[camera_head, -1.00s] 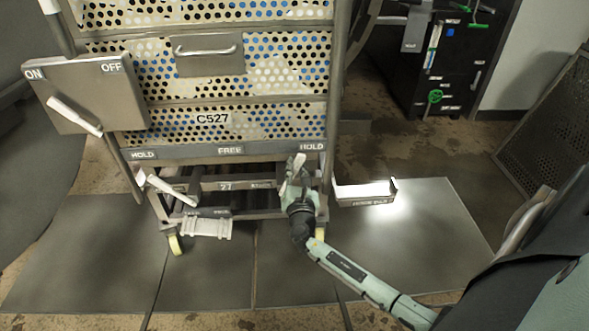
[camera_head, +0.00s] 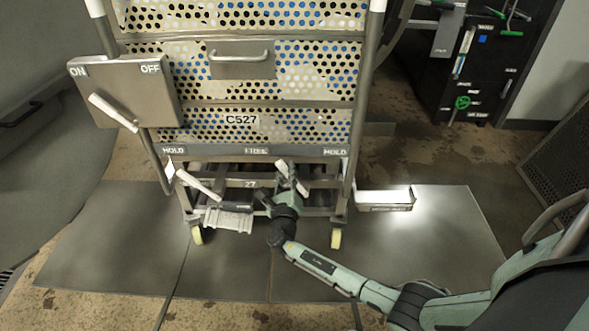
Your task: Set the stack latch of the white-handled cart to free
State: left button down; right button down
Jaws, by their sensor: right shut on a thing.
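The cart (camera_head: 240,151) has perforated panels, a plate marked C527 and white ends on its upright posts. A strip low on its front reads HOLD at the left, FREE in the middle and HOLD at the right. Below it, my right gripper (camera_head: 290,184) is shut on the white latch handle (camera_head: 281,167), which it partly hides. The handle sits between FREE and the right HOLD, a little right of FREE. Another white lever (camera_head: 198,186) slants under the left HOLD. My left gripper is out of view.
An ON/OFF box (camera_head: 125,85) with a white lever hangs at the cart's left. A lit tray-like ledge (camera_head: 385,207) stands right of the cart. A black cabinet (camera_head: 480,60) is at the back right. Floor plates (camera_head: 110,255) lie clear in front.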

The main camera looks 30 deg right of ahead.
jog(key=shift+w+a+f+n, duration=0.35)
jog(key=shift+a+f+n, duration=0.3)
jog(key=shift+n, duration=0.35)
jog(key=shift+a, duration=0.1)
jog(key=c, duration=1.4)
grip_release()
jog(key=shift+o, duration=0.2)
jog(key=shift+s, duration=0.1)
jog(key=v, duration=0.7)
jog(key=shift+s, duration=0.15)
